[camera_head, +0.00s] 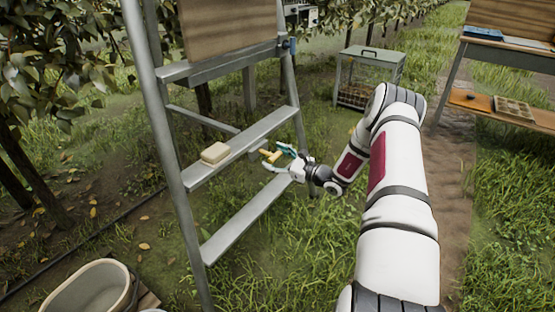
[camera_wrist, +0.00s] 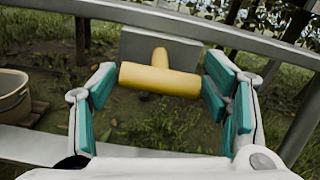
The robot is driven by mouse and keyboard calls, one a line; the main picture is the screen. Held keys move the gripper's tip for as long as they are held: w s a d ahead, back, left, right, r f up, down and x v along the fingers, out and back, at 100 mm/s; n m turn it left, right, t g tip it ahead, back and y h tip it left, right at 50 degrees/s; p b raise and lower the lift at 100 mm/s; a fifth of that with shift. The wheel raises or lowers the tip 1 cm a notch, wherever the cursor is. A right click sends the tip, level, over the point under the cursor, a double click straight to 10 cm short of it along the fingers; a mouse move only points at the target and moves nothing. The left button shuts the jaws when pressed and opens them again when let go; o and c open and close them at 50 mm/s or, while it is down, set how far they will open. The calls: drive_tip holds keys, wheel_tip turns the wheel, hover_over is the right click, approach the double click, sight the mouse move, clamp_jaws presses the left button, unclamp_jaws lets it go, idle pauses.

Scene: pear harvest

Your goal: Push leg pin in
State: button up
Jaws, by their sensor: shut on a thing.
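A yellow T-shaped handle (camera_head: 269,155), which I take for the leg pin, is at the ladder's middle step. In the wrist view the handle (camera_wrist: 160,80) lies crosswise between the teal finger pads, its short stem pointing away. My gripper (camera_head: 276,160) is shut on the handle, with one finger at each end of the bar. Beyond the stem is a grey block (camera_wrist: 133,46). The stem's far end is hidden, so I cannot tell how deep the pin sits. The metal ladder (camera_head: 165,130) stands upright on the grass.
A cream block (camera_head: 215,153) lies on the ladder step, left of my gripper. A round tub (camera_head: 93,290) stands at the lower left.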

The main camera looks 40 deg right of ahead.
sight(268, 154)
drive_tip(key=x, duration=0.3)
drive_tip(key=shift+w+r, duration=0.1)
drive_tip(key=shift+w, duration=0.15)
drive_tip(key=o, duration=1.6)
drive_tip(key=shift+w+a, duration=0.1)
drive_tip(key=v, duration=1.2)
